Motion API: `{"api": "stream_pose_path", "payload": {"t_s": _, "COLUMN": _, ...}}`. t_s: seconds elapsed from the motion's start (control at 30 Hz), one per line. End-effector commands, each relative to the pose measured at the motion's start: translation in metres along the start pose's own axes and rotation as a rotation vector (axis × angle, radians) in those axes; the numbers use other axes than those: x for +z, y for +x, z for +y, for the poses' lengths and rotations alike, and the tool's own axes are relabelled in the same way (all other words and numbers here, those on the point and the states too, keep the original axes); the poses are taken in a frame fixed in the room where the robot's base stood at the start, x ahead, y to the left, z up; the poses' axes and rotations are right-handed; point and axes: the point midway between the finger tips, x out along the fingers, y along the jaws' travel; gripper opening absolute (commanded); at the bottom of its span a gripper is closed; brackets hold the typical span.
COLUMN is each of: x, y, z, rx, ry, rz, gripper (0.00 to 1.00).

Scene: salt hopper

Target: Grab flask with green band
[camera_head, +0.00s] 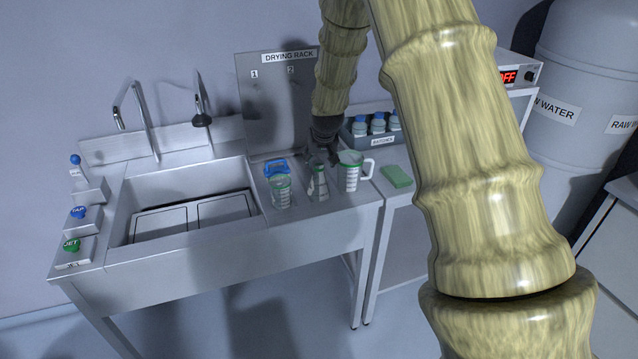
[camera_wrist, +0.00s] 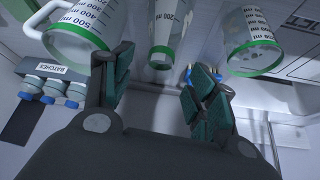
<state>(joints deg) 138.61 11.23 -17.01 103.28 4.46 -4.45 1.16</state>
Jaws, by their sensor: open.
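The clear flask with a green band (camera_head: 318,187) stands on the steel counter, between a beaker on its left and a handled jug on its right. In the wrist view the flask (camera_wrist: 167,32) is at the top middle, beyond the gap between my fingers. My gripper (camera_head: 319,160) is just above and behind the flask in the head view, overlapping its top. It is open and empty, its two fingers apart in the wrist view (camera_wrist: 157,78). I cannot tell whether a finger touches the flask.
The beaker (camera_head: 281,193) and white-handled jug (camera_head: 351,177) stand close on either side, also with green markings. A blue item (camera_head: 276,166) is behind the beaker. The drying rack panel (camera_head: 275,95) rises behind. A batches tray (camera_head: 378,138) with bottles and a green sponge (camera_head: 397,177) are right; the sink (camera_head: 180,210) is left.

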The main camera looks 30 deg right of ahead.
Motion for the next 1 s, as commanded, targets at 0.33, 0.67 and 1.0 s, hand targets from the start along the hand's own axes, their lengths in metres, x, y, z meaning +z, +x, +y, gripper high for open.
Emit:
{"api": "stream_pose_path", "payload": {"t_s": 0.33, "x": -0.001, "y": 0.031, "z": 0.001, "rx": -0.001, "ry": 0.001, "rz": 0.0, "gripper": 0.58}}
{"api": "stream_pose_path", "payload": {"t_s": 0.67, "x": -0.001, "y": 0.039, "z": 0.001, "rx": -0.002, "ry": 0.001, "rz": 0.002, "gripper": 0.58}}
{"api": "stream_pose_path", "payload": {"t_s": 1.0, "x": -0.001, "y": 0.039, "z": 0.001, "rx": -0.002, "ry": 0.001, "rz": 0.002, "gripper": 0.11}}
